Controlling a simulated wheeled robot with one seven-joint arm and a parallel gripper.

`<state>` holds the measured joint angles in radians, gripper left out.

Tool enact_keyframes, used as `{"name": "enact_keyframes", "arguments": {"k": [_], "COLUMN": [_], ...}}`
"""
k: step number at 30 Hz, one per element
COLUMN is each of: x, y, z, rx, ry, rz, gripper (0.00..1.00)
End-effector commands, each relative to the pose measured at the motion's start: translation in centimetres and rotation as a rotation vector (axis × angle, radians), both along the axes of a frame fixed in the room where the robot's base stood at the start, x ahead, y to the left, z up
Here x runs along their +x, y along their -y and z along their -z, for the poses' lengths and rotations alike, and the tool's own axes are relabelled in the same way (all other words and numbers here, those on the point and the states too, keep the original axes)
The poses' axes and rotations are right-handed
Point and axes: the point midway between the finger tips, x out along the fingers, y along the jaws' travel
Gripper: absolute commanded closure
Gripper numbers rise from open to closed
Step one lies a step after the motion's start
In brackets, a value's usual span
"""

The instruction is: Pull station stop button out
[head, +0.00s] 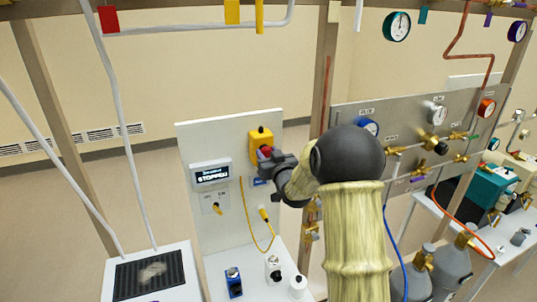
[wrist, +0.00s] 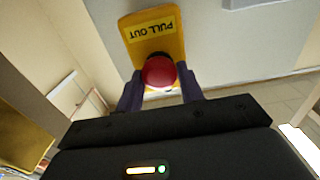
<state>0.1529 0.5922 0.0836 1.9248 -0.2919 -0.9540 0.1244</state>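The station stop button is a red round knob (wrist: 159,72) on a yellow box (head: 261,137). The box is fixed to a white upright panel (head: 205,145). In the wrist view its yellow plate reads "PULL OUT" (wrist: 153,30), upside down. My gripper (wrist: 160,80) is at the button, with one purple finger on each side of the red knob. The fingertips are very close to its sides; whether they touch it is not clear. In the head view my gripper (head: 272,158) partly hides the button. A display (head: 212,175) left of the button reads "STOPPED".
A yellow cable (head: 245,220) hangs on the panel below the button. Small blue (head: 233,282) and white (head: 297,285) items stand on the shelf under it. A grey gauge panel (head: 410,130) with valves is to the right of my arm. White pipes (head: 115,110) run at the left.

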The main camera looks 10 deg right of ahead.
Motion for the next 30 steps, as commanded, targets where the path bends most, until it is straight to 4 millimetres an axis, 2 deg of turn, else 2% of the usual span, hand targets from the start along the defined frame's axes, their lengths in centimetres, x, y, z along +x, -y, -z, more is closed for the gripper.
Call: {"name": "enact_keyframes", "arguments": {"k": [7,16,25,26,28,30], "x": [-0.3,-1.8,-1.9,-1.9,-1.9,-1.8], "y": [0.1,0.3,0.3,0.3,0.3,0.3], "z": [0.1,0.2,0.2,0.2,0.1,0.1], "rx": [0.0,-0.001,-0.001,-0.001,-0.001,-0.001], "ry": [0.001,0.0,-0.005,-0.006,-0.005,-0.004], "rz": [0.0,0.0,0.0,0.0,0.0,0.0], "gripper": [1.0,1.0,1.0,0.59,0.45,0.43]}}
